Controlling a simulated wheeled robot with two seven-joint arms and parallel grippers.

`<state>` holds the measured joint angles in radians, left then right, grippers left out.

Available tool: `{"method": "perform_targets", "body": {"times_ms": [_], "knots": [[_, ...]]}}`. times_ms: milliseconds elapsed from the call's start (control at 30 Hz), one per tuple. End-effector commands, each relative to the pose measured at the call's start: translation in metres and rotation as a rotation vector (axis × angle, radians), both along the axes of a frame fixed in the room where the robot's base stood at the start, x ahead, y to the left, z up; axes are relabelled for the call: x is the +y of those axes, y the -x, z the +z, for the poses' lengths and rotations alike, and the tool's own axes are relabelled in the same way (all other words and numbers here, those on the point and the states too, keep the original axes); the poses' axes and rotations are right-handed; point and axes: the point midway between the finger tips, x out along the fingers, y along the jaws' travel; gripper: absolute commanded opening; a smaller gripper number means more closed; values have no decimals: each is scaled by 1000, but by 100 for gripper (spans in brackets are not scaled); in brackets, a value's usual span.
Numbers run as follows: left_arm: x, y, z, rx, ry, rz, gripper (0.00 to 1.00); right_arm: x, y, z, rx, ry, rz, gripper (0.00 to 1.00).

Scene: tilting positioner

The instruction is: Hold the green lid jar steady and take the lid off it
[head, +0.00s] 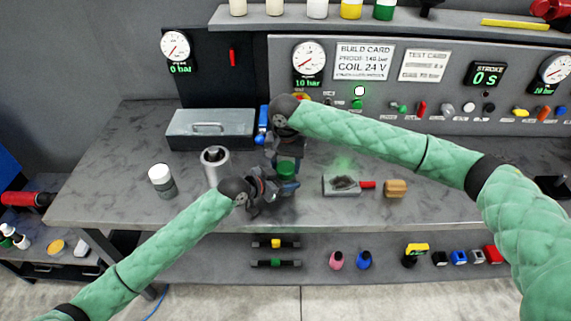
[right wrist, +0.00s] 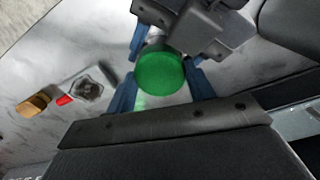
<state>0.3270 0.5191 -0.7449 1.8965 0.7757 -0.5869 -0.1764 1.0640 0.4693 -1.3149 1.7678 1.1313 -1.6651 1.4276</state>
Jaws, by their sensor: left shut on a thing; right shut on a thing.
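The green lid (head: 286,169) shows between my two grippers over the bench, and its round top faces the camera in the right wrist view (right wrist: 160,73). My right gripper (head: 287,162) comes down from above and is shut on the lid, with a blue finger on each side. My left gripper (head: 284,187) is shut on the jar from the left, just below the lid. The jar's body is mostly hidden by the grippers. I cannot tell whether there is a gap between lid and jar.
A metal cylinder (head: 214,164) and a white-capped jar (head: 162,181) stand to the left. A grey toolbox (head: 211,128) is behind. A grey tray with a red handle (head: 342,186) and a wooden block (head: 396,188) lie to the right. The front of the bench is clear.

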Motion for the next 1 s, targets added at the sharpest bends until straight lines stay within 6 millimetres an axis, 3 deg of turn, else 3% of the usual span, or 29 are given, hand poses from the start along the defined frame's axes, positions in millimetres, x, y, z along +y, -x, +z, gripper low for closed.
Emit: {"method": "perform_targets", "body": {"times_ms": [267, 300, 400, 767, 1000], "knots": [[0, 0, 0, 0, 0, -1, 0, 0, -1, 0, -1, 0, 2, 26], [0, 0, 0, 0, 0, -1, 0, 0, -1, 0, -1, 0, 2, 59], [0, 0, 0, 0, 0, 0, 0, 0, -1, 0, -1, 0, 2, 75], [0, 0, 0, 0, 0, 0, 0, 0, 0, 4, 0, -1, 2, 75], [0, 0, 0, 0, 0, 0, 0, 0, 0, 29, 0, -2, 2, 75]]}}
